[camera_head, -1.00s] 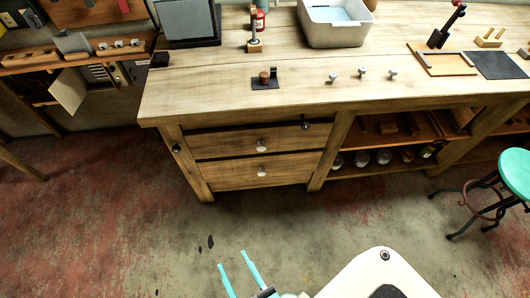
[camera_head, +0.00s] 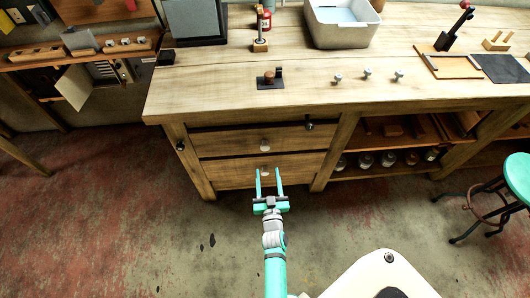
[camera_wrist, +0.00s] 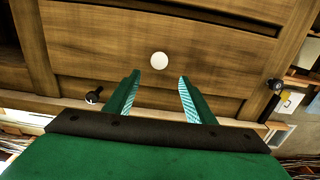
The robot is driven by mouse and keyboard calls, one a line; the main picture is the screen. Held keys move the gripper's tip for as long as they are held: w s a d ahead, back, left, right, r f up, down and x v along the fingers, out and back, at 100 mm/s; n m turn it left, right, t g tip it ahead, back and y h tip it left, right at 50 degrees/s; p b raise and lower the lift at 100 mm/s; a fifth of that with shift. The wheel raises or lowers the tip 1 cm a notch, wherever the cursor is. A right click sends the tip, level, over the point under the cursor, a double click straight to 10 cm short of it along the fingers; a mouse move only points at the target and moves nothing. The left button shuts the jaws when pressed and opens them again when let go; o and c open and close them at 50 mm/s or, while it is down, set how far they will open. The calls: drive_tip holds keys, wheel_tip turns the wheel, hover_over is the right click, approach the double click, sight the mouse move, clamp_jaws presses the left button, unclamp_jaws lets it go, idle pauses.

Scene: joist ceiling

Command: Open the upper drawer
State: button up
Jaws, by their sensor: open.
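The upper drawer (camera_head: 228,143) is a wooden front under the bench top with a pale round knob (camera_head: 264,142). It looks closed. The lower drawer (camera_head: 225,175) sits below it and also has a pale knob. My gripper (camera_head: 269,172) is open and empty, its turquoise fingers pointing at the drawers. In the head view its fingertips overlap the lower drawer front, below the upper knob. The wrist view seems upside down; there a white knob (camera_wrist: 159,60), apparently the upper drawer's, is beyond the fingertips, roughly centred between the fingers (camera_wrist: 157,84) and not touched.
A dark knob (camera_head: 308,125) sits near the upper drawer's right end, and another (camera_head: 181,146) on the left post. Open shelves with jars (camera_head: 388,159) are to the right. A turquoise stool (camera_head: 518,174) stands far right. The floor before the drawers is clear.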

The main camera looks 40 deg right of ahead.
sight(265, 149)
drive_tip(key=x, duration=1.1)
drive_tip(key=shift+d, duration=0.1)
clamp_jaws()
drive_tip(key=shift+s, duration=0.1)
